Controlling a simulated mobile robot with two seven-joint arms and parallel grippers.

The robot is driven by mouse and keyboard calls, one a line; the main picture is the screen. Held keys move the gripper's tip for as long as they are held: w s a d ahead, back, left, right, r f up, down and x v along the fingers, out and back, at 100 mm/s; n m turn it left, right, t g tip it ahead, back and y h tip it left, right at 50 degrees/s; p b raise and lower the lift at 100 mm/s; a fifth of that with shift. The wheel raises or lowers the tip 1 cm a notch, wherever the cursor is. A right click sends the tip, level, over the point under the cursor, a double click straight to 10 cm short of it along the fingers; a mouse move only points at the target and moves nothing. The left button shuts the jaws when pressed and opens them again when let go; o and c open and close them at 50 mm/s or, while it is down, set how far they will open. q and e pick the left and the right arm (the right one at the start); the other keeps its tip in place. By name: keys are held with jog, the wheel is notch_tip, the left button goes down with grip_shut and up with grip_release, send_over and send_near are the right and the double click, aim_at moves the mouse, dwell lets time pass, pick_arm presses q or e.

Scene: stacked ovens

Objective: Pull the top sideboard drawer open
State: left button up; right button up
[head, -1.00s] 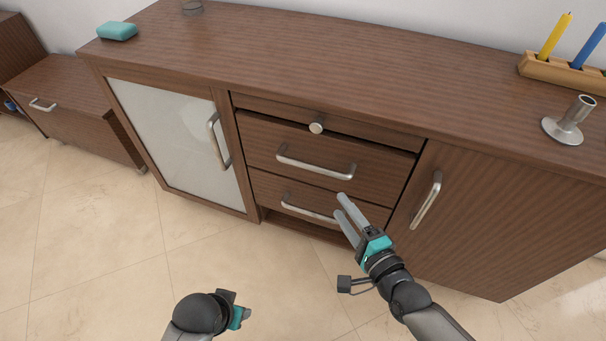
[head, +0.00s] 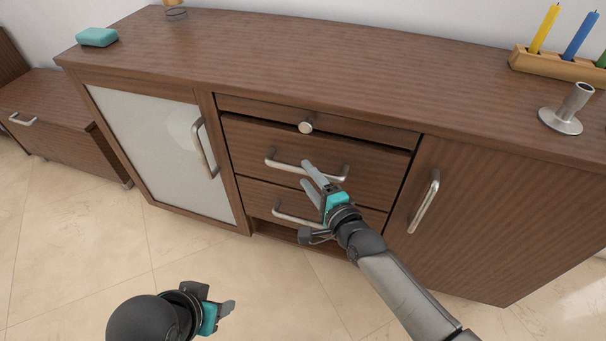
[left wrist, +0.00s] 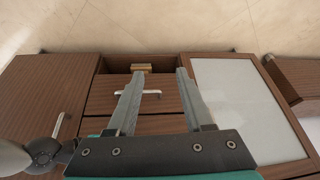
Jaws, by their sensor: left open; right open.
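Below are two drawers with bar handles, the middle handle (head: 280,163) and the lower handle (head: 290,214). My right gripper (head: 307,174) is open, its fingers below the knob and overlapping the middle handle in the head view; contact cannot be told. My left gripper (head: 230,308) is low, over the floor, away from the sideboard. Its open, empty fingers show in the left wrist view (left wrist: 160,72), which sees the drawers upside down.
A frosted glass door (head: 160,145) stands left of the drawers and a wooden door (head: 470,210) right. A teal block (head: 97,37), a metal candlestick (head: 565,115) and a candle holder (head: 560,65) are on top. The floor (head: 80,260) in front is clear.

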pick_arm(q)
jog(key=shift+w+d+f+t+h+b, duration=0.15)
jog(key=shift+w+d+t+h+b, duration=0.4)
jog(key=shift+w+d+t, duration=0.65)
pick_arm(e)
jog(key=shift+x, duration=1.5)
pick_arm(q)
jog(key=shift+w+d, duration=0.1)
pick_arm(e)
grip_shut()
